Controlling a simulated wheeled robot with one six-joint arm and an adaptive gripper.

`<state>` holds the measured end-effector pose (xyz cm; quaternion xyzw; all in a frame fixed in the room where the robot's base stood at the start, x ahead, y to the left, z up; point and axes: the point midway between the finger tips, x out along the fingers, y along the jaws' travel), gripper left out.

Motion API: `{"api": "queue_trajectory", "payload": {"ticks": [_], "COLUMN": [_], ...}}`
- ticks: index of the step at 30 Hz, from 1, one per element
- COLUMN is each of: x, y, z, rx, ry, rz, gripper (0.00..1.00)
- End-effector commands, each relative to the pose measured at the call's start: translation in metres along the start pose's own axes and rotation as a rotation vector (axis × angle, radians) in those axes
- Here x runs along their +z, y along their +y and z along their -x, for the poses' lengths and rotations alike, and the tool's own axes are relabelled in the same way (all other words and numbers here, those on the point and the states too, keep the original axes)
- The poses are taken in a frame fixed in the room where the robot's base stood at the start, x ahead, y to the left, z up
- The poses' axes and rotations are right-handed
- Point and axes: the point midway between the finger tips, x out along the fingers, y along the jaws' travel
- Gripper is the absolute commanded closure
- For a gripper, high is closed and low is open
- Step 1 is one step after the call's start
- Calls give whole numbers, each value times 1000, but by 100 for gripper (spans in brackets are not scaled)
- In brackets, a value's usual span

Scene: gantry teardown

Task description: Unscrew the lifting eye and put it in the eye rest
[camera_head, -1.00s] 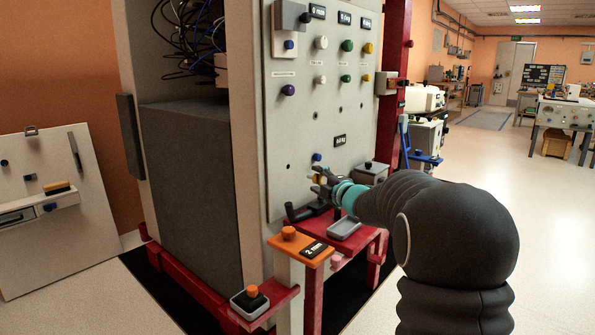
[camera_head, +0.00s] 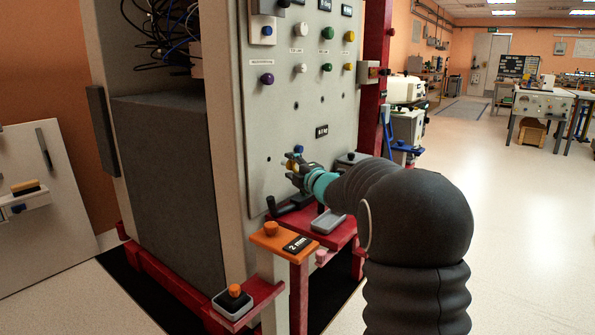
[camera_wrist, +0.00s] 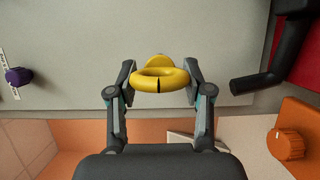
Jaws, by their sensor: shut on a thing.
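My gripper (camera_wrist: 160,88) is shut on the ring, one finger at each side. In the head view my gripper (camera_head: 294,168) is at the lower part of the panel (camera_head: 285,120), and the eye is mostly hidden by the fingers. A shallow grey tray (camera_head: 328,222) lies on a red shelf below; I cannot tell if it is the eye rest.
An orange block with an orange knob (camera_head: 270,229) and a "2 mm" label stands in front, below my gripper. A black handle (camera_head: 290,205) juts out beside the tray. A small tray with an orange-topped knob (camera_head: 233,297) is lower left. Open floor lies to the right.

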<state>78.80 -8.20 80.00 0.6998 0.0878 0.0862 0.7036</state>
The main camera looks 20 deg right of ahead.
Motion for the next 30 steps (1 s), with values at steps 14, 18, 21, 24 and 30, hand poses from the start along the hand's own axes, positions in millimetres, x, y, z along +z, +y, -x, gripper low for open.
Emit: {"api": "queue_trajectory", "payload": {"ticks": [14, 18, 21, 24, 30], "x": [-10, -12, -12, -12, -12], "y": [0, 0, 0, 0, 0], "z": [-31, -35, -36, -36, -35], "rx": [0, 0, 0, 0, 0], "ry": [-3, -4, -4, -4, -4], "rz": [0, 0, 0, 0, -1], "gripper": [100, 100, 100, 100, 100]}}
